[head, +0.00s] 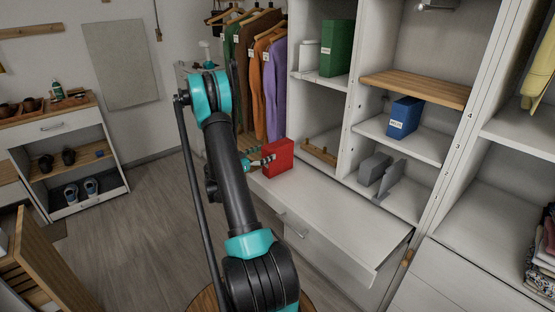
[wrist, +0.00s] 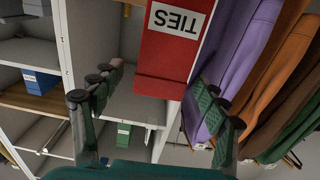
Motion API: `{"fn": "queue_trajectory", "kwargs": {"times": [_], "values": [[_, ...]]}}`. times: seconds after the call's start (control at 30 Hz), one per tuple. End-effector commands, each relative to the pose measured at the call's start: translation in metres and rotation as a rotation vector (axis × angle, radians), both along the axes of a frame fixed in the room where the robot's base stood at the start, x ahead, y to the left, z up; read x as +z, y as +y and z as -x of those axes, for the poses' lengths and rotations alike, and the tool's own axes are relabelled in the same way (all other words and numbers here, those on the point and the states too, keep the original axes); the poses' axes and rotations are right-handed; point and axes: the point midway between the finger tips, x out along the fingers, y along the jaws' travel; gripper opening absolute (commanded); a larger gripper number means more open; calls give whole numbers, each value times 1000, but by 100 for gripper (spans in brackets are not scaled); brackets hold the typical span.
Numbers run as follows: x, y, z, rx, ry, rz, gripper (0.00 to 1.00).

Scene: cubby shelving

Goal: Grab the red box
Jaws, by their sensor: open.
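The red box (head: 278,158) stands on the left end of the white counter (head: 325,213) in the head view. My gripper (head: 258,162) is just left of it, with its fingers pointing towards it. In the wrist view, which looks upside down, the red box (wrist: 170,55) fills the top middle and bears a white "TIES" label. My open gripper (wrist: 157,98) shows one finger on each side below the box there. Nothing is held. I cannot tell whether a finger touches the box.
Hanging clothes (head: 258,75) are behind the red box. A green box (head: 337,48), a blue box (head: 404,118) and grey bookends (head: 380,172) stand in the cubbies to the right. A shoe cabinet (head: 70,150) is at far left. The counter right of the red box is clear.

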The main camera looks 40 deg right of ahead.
Motion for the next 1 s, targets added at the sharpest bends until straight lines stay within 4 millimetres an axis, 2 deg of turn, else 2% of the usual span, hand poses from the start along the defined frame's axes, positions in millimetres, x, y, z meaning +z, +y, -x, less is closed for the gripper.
{"fn": "queue_trajectory", "kwargs": {"times": [0.13, 0.43, 0.7, 0.97, 1.0], "values": [[0, -20, -1, -1, 0, 0, 74], [1, -36, -2, -1, 0, -1, 74], [1, -73, -5, -1, 0, -1, 74], [1, -77, -6, 1, 0, -1, 74], [1, -77, -6, 1, 0, -1, 70]]}}
